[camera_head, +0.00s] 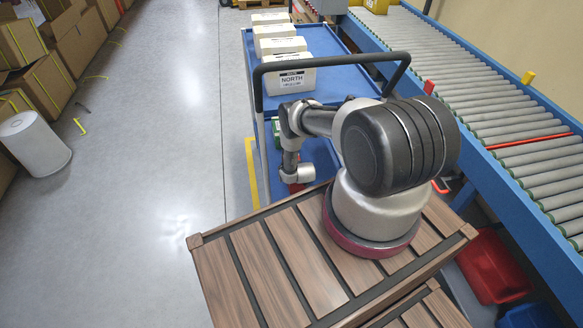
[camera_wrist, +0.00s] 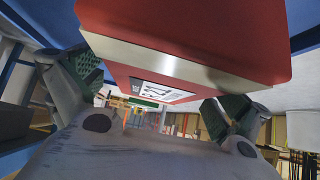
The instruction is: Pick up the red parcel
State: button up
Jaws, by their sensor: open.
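The red parcel (camera_wrist: 190,30) fills the top of the wrist view. It is a red box with a pale band along one edge and a white label on a lower face. My gripper (camera_wrist: 155,95) has its two green-padded fingers spread apart, one to the left and one to the right, with part of the parcel between them in the picture. I cannot tell whether either finger touches it. In the head view only a small red patch of the parcel (camera_head: 295,187) shows below my wrist, on the cart's lower shelf; my arm hides the rest.
A blue cart (camera_head: 330,82) with a dark handle carries several white boxes (camera_head: 290,75) on its top shelf. A green item (camera_head: 276,130) shows on a lower level. A roller conveyor (camera_head: 490,110) runs along the right.

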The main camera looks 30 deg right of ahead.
jog(key=shift+w+f, duration=0.2)
jog(key=shift+f, duration=0.05)
jog(key=c, duration=1.3)
jog(key=shift+r, duration=0.1)
jog(key=shift+c, duration=0.3)
